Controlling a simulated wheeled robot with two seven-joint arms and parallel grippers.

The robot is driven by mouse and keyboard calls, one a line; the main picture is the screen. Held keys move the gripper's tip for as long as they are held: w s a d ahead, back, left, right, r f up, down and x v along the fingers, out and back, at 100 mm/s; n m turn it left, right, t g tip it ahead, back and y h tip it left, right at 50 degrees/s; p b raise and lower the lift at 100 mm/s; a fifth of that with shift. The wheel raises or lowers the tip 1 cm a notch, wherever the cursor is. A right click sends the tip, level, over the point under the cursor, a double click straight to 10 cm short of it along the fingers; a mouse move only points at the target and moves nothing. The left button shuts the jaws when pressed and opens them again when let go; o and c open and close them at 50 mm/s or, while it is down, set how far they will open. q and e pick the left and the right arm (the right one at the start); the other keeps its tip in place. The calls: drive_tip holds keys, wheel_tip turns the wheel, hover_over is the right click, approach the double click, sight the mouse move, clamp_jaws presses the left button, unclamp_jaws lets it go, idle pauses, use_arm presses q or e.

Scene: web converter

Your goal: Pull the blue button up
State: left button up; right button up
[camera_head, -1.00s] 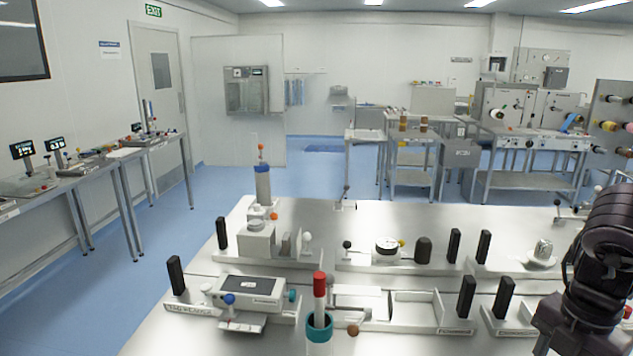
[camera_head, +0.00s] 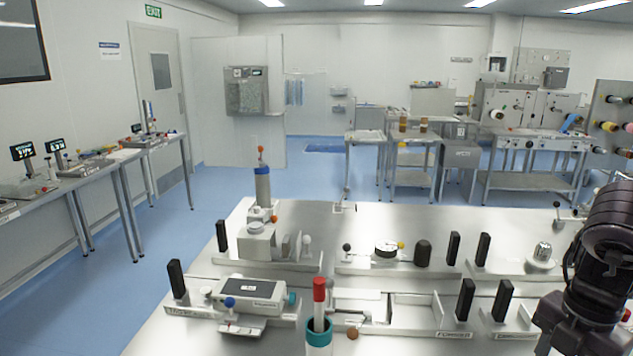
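A small round blue knob (camera_head: 230,302) sits at the front of a white device with a dark screen (camera_head: 250,286), on the front left of the steel table. Another blue part, a blue cap (camera_head: 262,170), tops a grey cylinder (camera_head: 262,189) at the back left of the table, with a thin stem and red ball above it. I cannot tell which of the two is the button. A dark part of my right arm stands at the right edge; its fingers are not visible. My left gripper is not in view. Nothing touches either blue part.
A red-capped tube in a teal-rimmed holder (camera_head: 318,327) stands at the front middle, right of the white device. Black upright blocks (camera_head: 175,279) and white fixtures (camera_head: 415,311) fill much of the table (camera_head: 400,220).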

drive_tip(key=shift+r, duration=0.4)
drive_tip(key=shift+c, duration=0.2)
drive_tip(key=o, duration=1.5)
drive_tip(key=shift+s+r+p, duration=0.1)
drive_tip(key=shift+r+p, duration=2.5)
drive_tip(key=shift+r, duration=0.4)
